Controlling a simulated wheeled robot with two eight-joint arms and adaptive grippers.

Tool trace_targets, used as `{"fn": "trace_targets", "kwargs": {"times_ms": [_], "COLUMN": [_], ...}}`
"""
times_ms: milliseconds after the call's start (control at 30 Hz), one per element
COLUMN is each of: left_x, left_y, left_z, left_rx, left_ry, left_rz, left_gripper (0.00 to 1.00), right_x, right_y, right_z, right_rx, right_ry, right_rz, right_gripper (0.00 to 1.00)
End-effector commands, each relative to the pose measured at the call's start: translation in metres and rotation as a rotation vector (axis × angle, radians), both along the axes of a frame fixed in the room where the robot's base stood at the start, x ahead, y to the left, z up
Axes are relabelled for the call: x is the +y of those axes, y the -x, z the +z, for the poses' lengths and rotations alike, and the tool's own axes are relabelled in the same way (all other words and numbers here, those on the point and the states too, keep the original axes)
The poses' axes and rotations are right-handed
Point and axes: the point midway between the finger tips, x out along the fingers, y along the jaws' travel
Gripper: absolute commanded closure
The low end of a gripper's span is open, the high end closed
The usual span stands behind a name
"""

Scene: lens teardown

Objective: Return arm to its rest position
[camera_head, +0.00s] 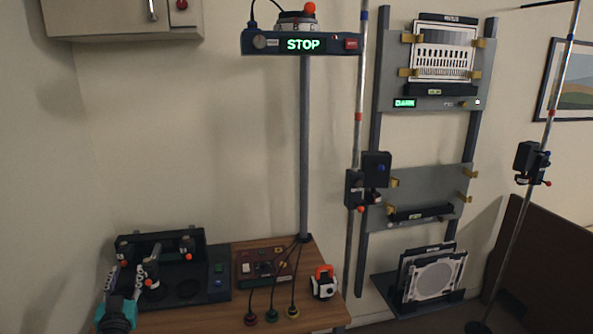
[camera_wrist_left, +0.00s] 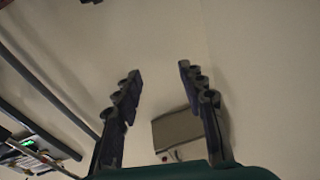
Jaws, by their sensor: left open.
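My left gripper (camera_head: 132,272) is at the lower left in the head view, in front of a dark bench fixture (camera_head: 190,282) on the wooden table. In the left wrist view the two fingers of my left gripper (camera_wrist_left: 158,88) stand apart with nothing between them, pointing toward bare wall. Whether the gripper touches the fixture cannot be told from the head view. My right gripper is in neither view.
The table (camera_head: 318,316) carries a red-and-green control box (camera_head: 263,267), several coloured plugs on cables and a small white-and-red device (camera_head: 324,284). A post with a STOP display (camera_head: 303,44) rises behind. A panel rack (camera_head: 425,185) and thin poles stand right. A cabinet (camera_head: 122,20) hangs upper left.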

Motion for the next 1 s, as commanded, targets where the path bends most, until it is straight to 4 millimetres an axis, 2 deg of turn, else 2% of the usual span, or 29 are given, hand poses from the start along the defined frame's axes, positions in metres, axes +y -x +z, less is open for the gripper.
{"fn": "trace_targets", "kwargs": {"times_ms": [33,100,167,267,367,600,700,833,1000], "left_x": [-0.015,-0.03,-0.046,-0.077,-0.116,-0.223,-0.255,-0.277,-0.283], "left_y": [0.007,0.019,0.032,0.058,0.091,0.19,0.223,0.248,0.255], "left_z": [0.011,0.018,0.018,0.007,-0.014,-0.081,-0.1,-0.112,-0.115], "left_rx": [0.019,0.067,0.123,0.244,0.396,0.793,0.908,0.989,1.012], "left_ry": [0.024,0.061,0.097,0.157,0.213,0.298,0.306,0.311,0.311], "left_rz": [0.028,0.074,0.101,0.122,0.107,-0.075,-0.162,-0.231,-0.251], "left_gripper": [0.59,0.59,0.59,0.59,0.59,0.59,0.59,0.59,0.59], "right_x": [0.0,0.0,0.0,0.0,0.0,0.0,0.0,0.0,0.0], "right_y": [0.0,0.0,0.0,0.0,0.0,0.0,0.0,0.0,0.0], "right_z": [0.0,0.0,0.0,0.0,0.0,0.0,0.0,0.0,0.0], "right_rx": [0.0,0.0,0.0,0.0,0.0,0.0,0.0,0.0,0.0], "right_ry": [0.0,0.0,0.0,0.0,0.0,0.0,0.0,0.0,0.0], "right_rz": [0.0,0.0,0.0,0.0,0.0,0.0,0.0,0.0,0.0], "right_gripper": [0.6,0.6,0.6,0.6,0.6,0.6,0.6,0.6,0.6]}}
